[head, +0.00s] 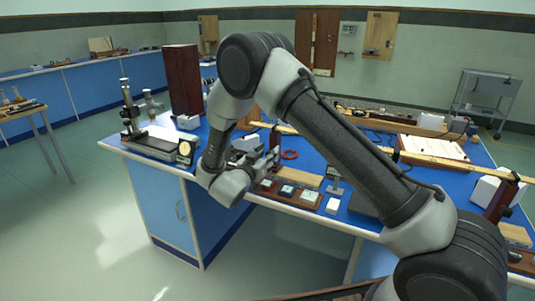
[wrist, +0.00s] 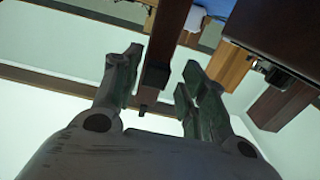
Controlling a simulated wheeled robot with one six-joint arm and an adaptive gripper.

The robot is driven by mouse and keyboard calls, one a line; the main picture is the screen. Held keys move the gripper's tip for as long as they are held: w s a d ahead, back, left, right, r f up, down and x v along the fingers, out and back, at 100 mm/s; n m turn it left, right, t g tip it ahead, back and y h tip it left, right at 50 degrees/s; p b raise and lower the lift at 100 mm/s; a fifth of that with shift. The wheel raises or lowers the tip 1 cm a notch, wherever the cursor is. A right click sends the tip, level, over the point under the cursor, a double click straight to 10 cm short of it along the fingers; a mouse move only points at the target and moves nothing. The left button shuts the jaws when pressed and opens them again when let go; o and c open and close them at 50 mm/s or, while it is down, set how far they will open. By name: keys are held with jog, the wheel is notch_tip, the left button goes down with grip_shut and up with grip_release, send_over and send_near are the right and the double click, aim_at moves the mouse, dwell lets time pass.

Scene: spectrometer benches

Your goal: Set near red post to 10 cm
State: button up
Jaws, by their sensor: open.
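In the head view, my gripper (head: 272,158) is at the near left part of the blue bench, close to a dark red-brown post (head: 275,138) at the left end of a long pale scale bar (head: 385,153). In the wrist view, the open fingers of my gripper (wrist: 158,80) have a dark red-brown post (wrist: 167,45) showing between them. The fingers appear apart from it; contact cannot be told. Another dark red-brown post (head: 502,196) stands at the right of the bench. Any height marks on the posts are too small to read.
A tray of small blocks (head: 290,193) lies at the bench's front edge. A red ring (head: 289,155) lies behind my gripper. A microscope-like stand (head: 128,112), a round dial (head: 185,150) and a tall dark box (head: 183,80) are to the left. The floor in front is clear.

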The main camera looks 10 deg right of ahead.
jog(key=v, duration=1.1)
jog(key=shift+s, duration=0.2)
jog(key=shift+a, duration=0.1)
jog(key=w+d+r+n+y, duration=0.1)
jog(key=w+d+r+y, duration=0.1)
jog(key=w+r+y, duration=0.4)
jog(key=w+d+r+n+y, duration=0.1)
jog(key=w+d+r+y, duration=0.2)
jog(key=r, duration=0.6)
jog(key=s+d+r+n+g+y, duration=0.2)
jog(key=s+d+r+y, duration=0.1)
jog(key=s+r+y, duration=0.15)
jog(key=s+d+n+g+h, duration=0.1)
jog(key=s+d+g, duration=0.1)
jog(key=s+d, duration=0.5)
jog(key=s+d+n+g+h, duration=0.1)
jog(key=s+d+g, duration=0.2)
jog(key=s+d, duration=0.4)
jog(key=s+d+r+n+g+h, duration=0.1)
jog(key=s+d+g, duration=0.2)
jog(key=s, duration=1.7)
jog(key=d, duration=0.4)
jog(key=shift+s+d, duration=0.3)
